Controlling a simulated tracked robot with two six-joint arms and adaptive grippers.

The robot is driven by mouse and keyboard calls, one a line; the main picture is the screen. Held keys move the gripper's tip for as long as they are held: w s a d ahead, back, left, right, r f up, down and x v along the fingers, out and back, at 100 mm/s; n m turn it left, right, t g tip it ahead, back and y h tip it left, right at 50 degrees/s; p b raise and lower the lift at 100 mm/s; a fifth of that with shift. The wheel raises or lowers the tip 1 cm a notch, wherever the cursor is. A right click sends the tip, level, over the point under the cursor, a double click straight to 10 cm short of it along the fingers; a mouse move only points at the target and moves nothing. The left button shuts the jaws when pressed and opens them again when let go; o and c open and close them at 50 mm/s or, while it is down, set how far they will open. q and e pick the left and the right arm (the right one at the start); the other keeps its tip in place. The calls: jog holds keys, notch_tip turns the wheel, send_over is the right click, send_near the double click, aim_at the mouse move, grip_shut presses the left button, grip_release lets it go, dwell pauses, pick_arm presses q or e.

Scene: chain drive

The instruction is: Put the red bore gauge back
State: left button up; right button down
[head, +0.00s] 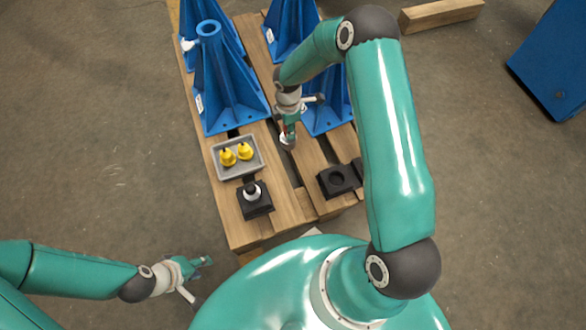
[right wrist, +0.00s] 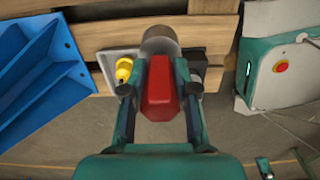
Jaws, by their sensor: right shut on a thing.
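The red bore gauge shows in the right wrist view (right wrist: 158,95) as a red body with a grey metal cylinder at its far end. My right gripper (right wrist: 160,75) is shut on the red body. In the head view my right gripper (head: 289,125) holds the gauge above the pallet, cylinder end down, right of the grey tray. A black holder block (head: 335,180) with an empty round hole sits at the pallet's right front. Another black block (head: 256,208) at the left front has a light metal piece in it. My left gripper (head: 198,263) hangs off the pallet's front left; its jaw opening is unclear.
A grey tray (head: 216,158) holds two yellow pieces (head: 227,157). Tall blue ribbed stands (head: 230,95) fill the back of the wooden pallet (head: 238,230). A wooden beam (head: 440,13) and a blue panel (head: 555,65) lie on the floor beyond.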

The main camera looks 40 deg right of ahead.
notch_tip(320, 180, down, 20)
jog(key=b, duration=0.4)
jog(key=shift+b, duration=0.3)
jog(key=c, duration=0.9)
grip_release()
jog(key=shift+f, duration=0.1)
